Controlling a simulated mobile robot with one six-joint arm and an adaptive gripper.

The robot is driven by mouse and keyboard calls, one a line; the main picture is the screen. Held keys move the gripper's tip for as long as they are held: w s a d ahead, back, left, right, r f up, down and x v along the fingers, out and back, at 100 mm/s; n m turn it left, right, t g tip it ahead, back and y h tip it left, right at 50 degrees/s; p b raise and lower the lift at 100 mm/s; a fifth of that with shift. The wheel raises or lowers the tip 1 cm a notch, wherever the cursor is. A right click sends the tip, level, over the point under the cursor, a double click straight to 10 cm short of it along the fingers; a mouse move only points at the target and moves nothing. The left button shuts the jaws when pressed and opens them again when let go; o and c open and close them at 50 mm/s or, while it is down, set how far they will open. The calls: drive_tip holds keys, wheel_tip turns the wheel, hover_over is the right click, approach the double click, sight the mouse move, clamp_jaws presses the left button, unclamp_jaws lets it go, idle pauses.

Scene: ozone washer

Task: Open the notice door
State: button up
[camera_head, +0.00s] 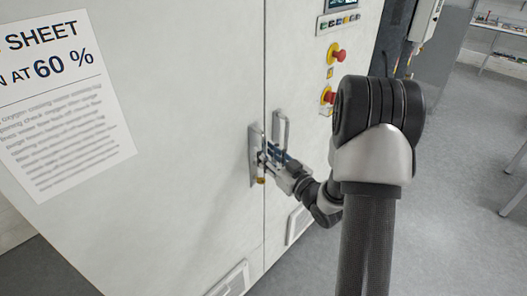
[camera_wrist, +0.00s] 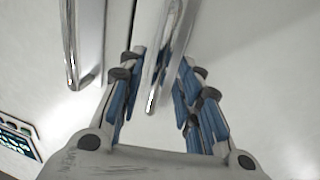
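The notice door (camera_head: 185,150) is the white left cabinet door with a printed sheet (camera_head: 60,95) on it. It looks shut, flush with the door to its right. Its upright metal handle (camera_head: 254,150) is near the seam and partly hidden by my gripper (camera_head: 268,160). In the wrist view this bright handle (camera_wrist: 162,55) runs between the blue-padded fingers of my gripper (camera_wrist: 162,65). A gap shows between the handle and the pads on both sides, so my gripper looks open around it.
The right door's handle (camera_head: 281,128) stands close by, outside my fingers in the wrist view (camera_wrist: 84,40). Red knobs (camera_head: 337,54) and a button panel (camera_head: 338,22) are on the right door. Vents (camera_head: 230,281) sit low down. Open grey floor (camera_head: 450,200) lies to the right.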

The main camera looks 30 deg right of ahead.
drive_tip(key=shift+w+a, duration=0.15)
drive_tip(key=shift+w, duration=0.9)
drive_tip(key=shift+c, duration=0.4)
clamp_jaws()
